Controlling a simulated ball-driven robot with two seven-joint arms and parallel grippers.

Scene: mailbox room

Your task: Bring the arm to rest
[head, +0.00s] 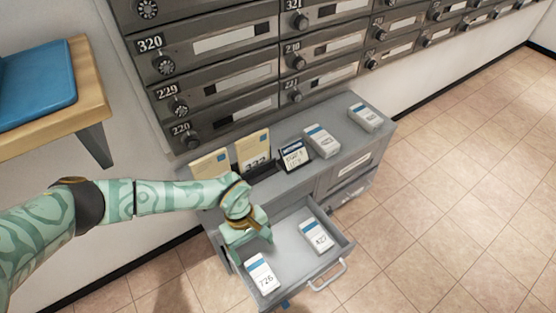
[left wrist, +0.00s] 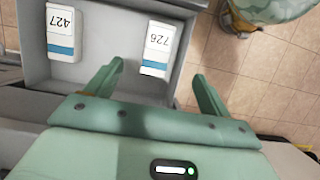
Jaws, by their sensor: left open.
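My left arm (head: 165,196) reaches in from the left in the head view. My left gripper (head: 246,238) is over the left part of an open grey drawer (head: 292,222), pointing down. In the left wrist view its two green fingers (left wrist: 158,70) are apart with nothing held between them. A white and blue packet marked 726 (head: 262,273) lies in the drawer, and in the left wrist view (left wrist: 158,45) it shows beyond the fingertips. A second packet marked 427 (head: 316,236) lies in the drawer farther right. My right gripper does not show.
The drawer's handle (head: 328,277) sticks out in front. On the grey cabinet (head: 345,150) stand yellowish cards (head: 254,148), a small dark sign (head: 293,156) and white stacks (head: 322,141). Mailboxes (head: 215,80) line the wall. A wooden bench (head: 85,95) is upper left. Tiled floor is open at right.

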